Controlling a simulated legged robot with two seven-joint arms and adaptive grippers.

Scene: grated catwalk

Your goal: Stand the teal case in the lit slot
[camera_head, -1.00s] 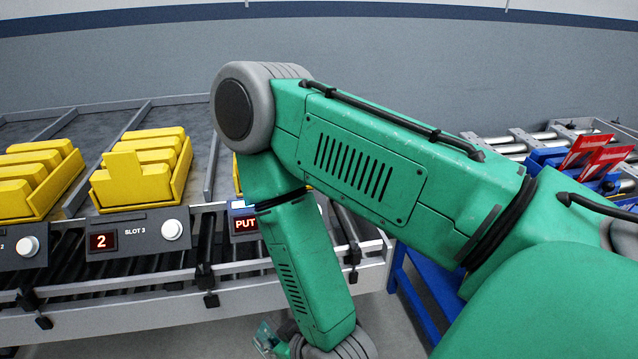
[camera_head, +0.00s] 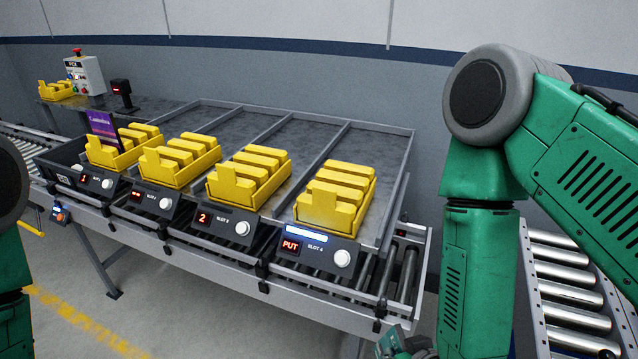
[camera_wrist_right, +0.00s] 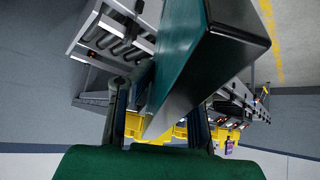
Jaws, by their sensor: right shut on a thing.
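The teal case (camera_wrist_right: 205,60) fills the middle of the right wrist view, tilted in the picture. My right gripper (camera_wrist_right: 160,118) is shut on it, one finger on each side. The lit slot is Slot 4, whose panel (camera_head: 318,250) shows PUT and a bright bar. Behind that panel is a yellow holder (camera_head: 330,205) with several yellow blocks. My left arm shows at the left edge; its gripper is out of view.
More yellow holders (camera_head: 180,160) stand in a row to the left behind numbered panels. A purple card (camera_head: 102,130) stands at the far left slot. A roller conveyor (camera_head: 570,295) lies at the right. A metal rail (camera_head: 330,315) runs along the rack's front.

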